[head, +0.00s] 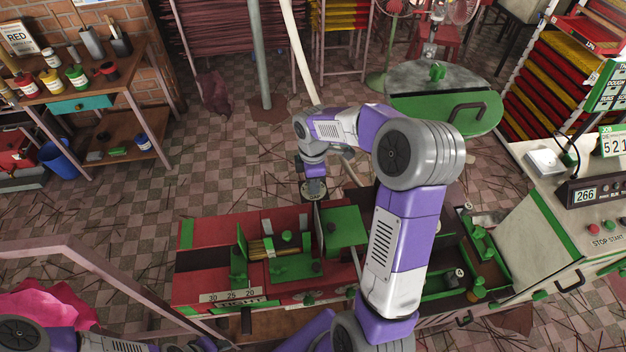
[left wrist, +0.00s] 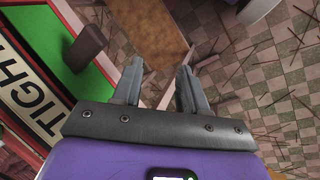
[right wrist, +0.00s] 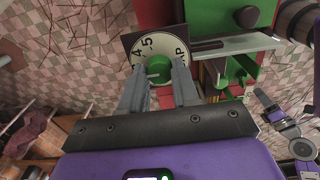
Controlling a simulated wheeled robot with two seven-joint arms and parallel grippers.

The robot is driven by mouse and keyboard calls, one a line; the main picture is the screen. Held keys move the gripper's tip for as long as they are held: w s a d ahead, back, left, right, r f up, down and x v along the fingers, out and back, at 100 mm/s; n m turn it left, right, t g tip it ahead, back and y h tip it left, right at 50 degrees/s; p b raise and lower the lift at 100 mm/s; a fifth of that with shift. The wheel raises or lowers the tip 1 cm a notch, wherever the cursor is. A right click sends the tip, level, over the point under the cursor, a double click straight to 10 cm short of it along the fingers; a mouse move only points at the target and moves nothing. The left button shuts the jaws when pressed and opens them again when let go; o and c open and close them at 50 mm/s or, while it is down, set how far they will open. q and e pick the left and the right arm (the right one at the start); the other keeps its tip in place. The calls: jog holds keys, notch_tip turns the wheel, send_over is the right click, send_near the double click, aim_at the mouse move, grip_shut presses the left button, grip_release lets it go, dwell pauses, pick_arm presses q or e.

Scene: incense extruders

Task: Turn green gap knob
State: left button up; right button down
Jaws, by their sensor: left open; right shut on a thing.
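The green gap knob (right wrist: 158,72) sits on a white dial (right wrist: 147,46) with black numbers and part of the word GAP, on a dark square plate. In the right wrist view my right gripper (right wrist: 159,64) has its fingers on either side of the knob and is shut on it. In the head view my right gripper (head: 315,188) reaches down at the far side of the red and green machine (head: 200,262), and its arm hides part of it. The knob is hidden there. My left gripper (left wrist: 160,78) is open and empty, close to a green panel (left wrist: 88,78) with a TIGHT label.
A dark block (left wrist: 86,46) stands on the green panel near my left gripper. A control desk (head: 590,240) is at the right, and a shelf with paint pots (head: 75,95) at the left. Floor between is open, with scattered sticks.

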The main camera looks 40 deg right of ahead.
jog(key=c, duration=0.8)
grip_release()
notch_tip(320, 180, up, 8)
jog(key=shift+f+p, duration=0.2)
jog(key=shift+p, duration=0.4)
